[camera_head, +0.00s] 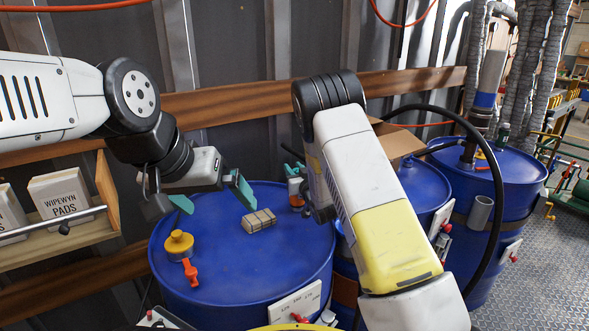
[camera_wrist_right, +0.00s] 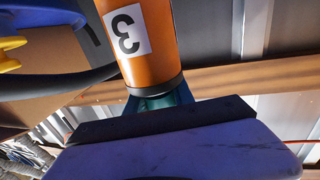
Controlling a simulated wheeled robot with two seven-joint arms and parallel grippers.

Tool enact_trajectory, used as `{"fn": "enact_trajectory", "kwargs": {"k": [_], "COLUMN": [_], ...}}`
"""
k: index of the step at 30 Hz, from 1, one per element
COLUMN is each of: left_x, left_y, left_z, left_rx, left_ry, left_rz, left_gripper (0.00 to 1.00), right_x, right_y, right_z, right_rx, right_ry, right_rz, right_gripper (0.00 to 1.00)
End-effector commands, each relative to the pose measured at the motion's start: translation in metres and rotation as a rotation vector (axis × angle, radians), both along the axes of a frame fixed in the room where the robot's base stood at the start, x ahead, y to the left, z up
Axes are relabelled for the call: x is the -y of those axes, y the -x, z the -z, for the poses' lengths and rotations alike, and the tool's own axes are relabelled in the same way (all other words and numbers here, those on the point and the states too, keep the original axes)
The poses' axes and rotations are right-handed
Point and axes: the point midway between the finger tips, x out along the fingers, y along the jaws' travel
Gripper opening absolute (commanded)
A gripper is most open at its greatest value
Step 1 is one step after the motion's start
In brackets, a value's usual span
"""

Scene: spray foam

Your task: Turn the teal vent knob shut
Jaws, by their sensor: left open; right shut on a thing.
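I cannot make out the teal vent knob for certain. A small dark-green fitting (camera_head: 503,131) stands on the far right drum. In the right wrist view an orange cylinder (camera_wrist_right: 143,42) with a white "3" label has a teal part (camera_wrist_right: 165,98) at its near end; I cannot tell whether that is a knob or finger pads. My right gripper (camera_wrist_right: 163,97) is shut at that end of the cylinder; in the head view my own arm mostly hides it. My left gripper (camera_head: 210,197) is open and empty, its teal fingertips above the near blue drum (camera_head: 230,285).
On the near drum are a wrapped block (camera_head: 259,221) and a yellow cap (camera_head: 179,243) with an orange-red handle (camera_head: 190,273). A black hose (camera_head: 498,190) arches at right. A wooden shelf (camera_head: 60,235) holds wipe boxes at left. A cardboard box (camera_head: 398,142) stands behind my right arm.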

Motion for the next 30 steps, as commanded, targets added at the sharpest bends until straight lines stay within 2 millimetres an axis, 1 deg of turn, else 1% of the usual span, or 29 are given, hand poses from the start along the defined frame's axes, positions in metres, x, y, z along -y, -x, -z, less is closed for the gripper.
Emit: {"fn": "enact_trajectory", "kwargs": {"k": [1,2,3,4,14,17,24,27,30], "left_x": [0.0,0.0,0.0,0.0,0.0,0.0,0.0,0.0,0.0], "left_y": [0.0,0.0,0.0,0.0,0.0,0.0,0.0,0.0,0.0], "left_z": [0.0,0.0,0.0,0.0,0.0,0.0,0.0,0.0,0.0], "left_rx": [0.0,0.0,0.0,0.0,0.0,0.0,0.0,0.0,0.0], "left_ry": [0.0,0.0,0.0,0.0,0.0,0.0,0.0,0.0,0.0], "left_rz": [0.0,0.0,0.0,0.0,0.0,0.0,0.0,0.0,0.0], "left_gripper": [1.0,1.0,1.0,1.0,1.0,1.0,1.0,1.0,1.0], "right_x": [0.0,0.0,0.0,0.0,0.001,0.005,0.02,0.025,0.028], "right_y": [0.0,0.0,0.0,0.0,0.002,0.011,0.049,0.062,0.07], "right_z": [0.0,0.0,0.0,0.0,0.0,0.001,0.0,0.001,0.0], "right_rx": [0.0,0.0,0.0,0.0,0.0,-0.002,-0.002,-0.001,-0.001], "right_ry": [0.0,0.0,0.0,0.0,0.0,0.0,-0.002,-0.001,-0.001], "right_rz": [0.0,0.0,0.0,0.0,0.0,0.001,0.001,0.001,0.001], "right_gripper": [0.35,0.41,0.49,0.52,0.52,0.52,0.52,0.52,0.52]}}
